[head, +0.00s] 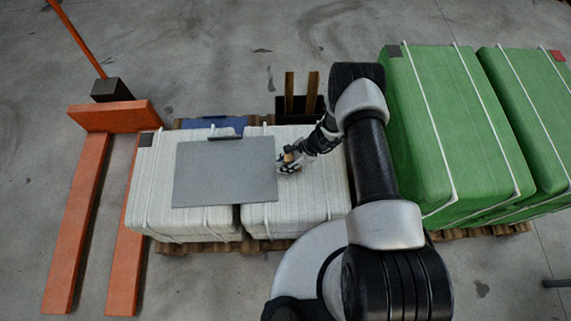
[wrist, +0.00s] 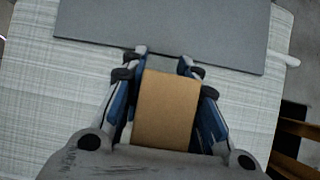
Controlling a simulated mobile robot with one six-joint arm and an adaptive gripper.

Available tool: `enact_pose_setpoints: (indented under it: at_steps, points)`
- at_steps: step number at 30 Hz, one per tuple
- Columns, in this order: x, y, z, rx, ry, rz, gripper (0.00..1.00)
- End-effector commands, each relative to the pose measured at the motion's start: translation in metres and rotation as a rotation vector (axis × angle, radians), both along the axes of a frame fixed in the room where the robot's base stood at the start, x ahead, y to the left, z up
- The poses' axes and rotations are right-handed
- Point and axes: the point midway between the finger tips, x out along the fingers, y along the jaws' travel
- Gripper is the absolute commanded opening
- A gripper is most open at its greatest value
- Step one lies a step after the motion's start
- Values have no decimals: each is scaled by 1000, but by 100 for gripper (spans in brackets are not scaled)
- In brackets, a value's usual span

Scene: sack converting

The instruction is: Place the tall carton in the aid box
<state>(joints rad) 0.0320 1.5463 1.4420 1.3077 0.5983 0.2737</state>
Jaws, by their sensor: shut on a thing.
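My gripper (head: 286,164) is shut on a brown carton (wrist: 167,108), with a finger on each side of it. In the head view the carton is small and partly hidden by the fingers. The gripper is over the right white bale, just right of a flat grey board (head: 225,172). In the wrist view, my gripper's fingertips (wrist: 164,60) point toward the board's near edge. I cannot tell from these views how high the carton is above the bale. I cannot clearly make out an aid box in either view.
The grey board lies across two strapped white bales (head: 300,212) on a pallet. Behind them are a blue item (head: 212,123) and a dark container (head: 299,106) with two upright wooden pieces. Green bales (head: 450,125) stand right; an orange pallet truck (head: 80,215) stands left.

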Motion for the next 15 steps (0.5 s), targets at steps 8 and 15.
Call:
enact_pose_setpoints:
  at_steps: [8,15]
  points:
    - [1,0,0,0,-1,0,5]
    - [1,0,-1,0,-1,0,39]
